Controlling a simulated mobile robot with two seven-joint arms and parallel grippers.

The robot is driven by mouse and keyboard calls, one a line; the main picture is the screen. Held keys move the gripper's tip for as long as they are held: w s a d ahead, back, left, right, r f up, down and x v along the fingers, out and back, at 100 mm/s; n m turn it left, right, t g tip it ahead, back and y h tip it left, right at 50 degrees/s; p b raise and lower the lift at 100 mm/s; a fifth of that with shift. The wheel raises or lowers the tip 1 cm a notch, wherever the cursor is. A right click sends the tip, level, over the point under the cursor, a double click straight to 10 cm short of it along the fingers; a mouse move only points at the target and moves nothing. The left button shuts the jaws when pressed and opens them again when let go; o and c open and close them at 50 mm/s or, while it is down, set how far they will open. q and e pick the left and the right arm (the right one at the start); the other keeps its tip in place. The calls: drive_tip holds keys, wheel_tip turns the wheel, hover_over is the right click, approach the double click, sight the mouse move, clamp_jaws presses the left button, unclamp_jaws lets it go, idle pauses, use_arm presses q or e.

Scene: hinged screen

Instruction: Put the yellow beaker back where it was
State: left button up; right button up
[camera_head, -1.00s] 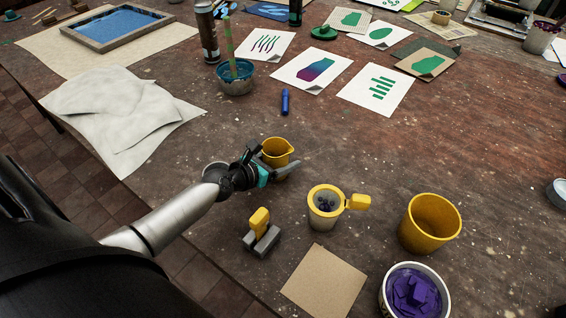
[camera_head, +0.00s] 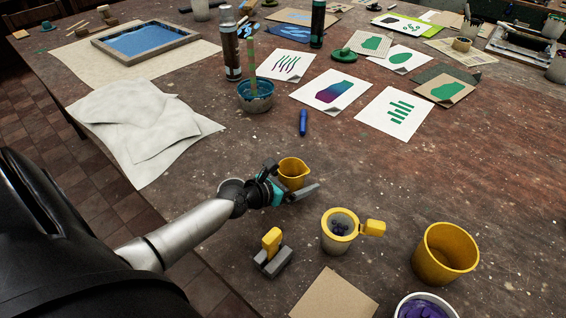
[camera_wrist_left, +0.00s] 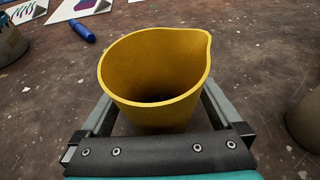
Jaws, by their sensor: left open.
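The yellow beaker (camera_head: 292,170), a small cup with a pouring lip, stands upright on the table in the head view. In the left wrist view the beaker (camera_wrist_left: 155,75) fills the middle, and I look down into its dark inside. My left gripper (camera_head: 294,178) is low at the table with its fingers on either side of the beaker. The fingers are open, and I cannot tell whether either touches it. My right gripper is out of view.
A yellow-rimmed cup (camera_head: 340,237) with dark bits inside stands right of the gripper. A larger yellow pot (camera_head: 445,256) is farther right. A grey block with a yellow handle (camera_head: 272,254) lies in front. A blue marker (camera_head: 303,123) lies behind. Bare table is between them.

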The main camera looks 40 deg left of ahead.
use_arm(q)
drive_tip(key=p+v, duration=0.1)
drive_tip(key=v, duration=1.1)
